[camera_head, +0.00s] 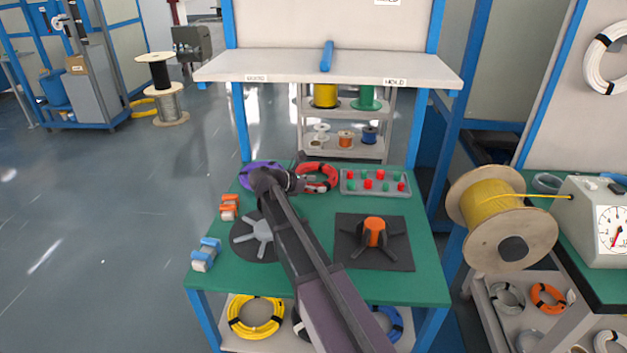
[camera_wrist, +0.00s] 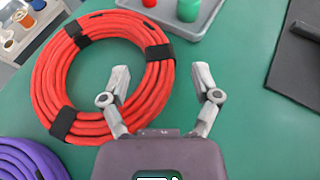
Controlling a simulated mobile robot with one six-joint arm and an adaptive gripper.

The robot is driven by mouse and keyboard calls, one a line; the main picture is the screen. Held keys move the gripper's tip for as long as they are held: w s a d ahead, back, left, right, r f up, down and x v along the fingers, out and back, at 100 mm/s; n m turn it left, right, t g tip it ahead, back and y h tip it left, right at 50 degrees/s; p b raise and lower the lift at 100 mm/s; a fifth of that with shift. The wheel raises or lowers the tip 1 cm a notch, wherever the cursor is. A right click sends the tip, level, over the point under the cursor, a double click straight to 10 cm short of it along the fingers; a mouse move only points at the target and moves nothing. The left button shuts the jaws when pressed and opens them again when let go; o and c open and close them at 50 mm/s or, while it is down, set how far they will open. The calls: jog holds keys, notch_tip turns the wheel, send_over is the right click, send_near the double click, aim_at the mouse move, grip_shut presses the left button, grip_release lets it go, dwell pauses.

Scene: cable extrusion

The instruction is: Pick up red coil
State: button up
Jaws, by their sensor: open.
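The red coil (camera_head: 331,170) lies flat on the green table at the back, in the head view. In the wrist view the red coil (camera_wrist: 55,85) fills the upper left, with black bands around it. My gripper (camera_head: 309,181) is above the table at the coil's front left edge. In the wrist view my gripper (camera_wrist: 162,75) is open and empty. Its left finger overlaps the coil's right side in the picture, and its right finger is over bare green table. I cannot tell the height of the fingers above the coil.
A purple coil (camera_head: 258,170) lies left of the red coil. A grey tray (camera_head: 377,192) with red and green pieces is to its right. A black plate with an orange hub (camera_head: 375,232) and a grey spoked fixture (camera_head: 258,238) are nearer. A shelf (camera_head: 330,65) stands behind.

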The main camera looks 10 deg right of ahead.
jog(key=shift+x, duration=1.1)
grip_shut()
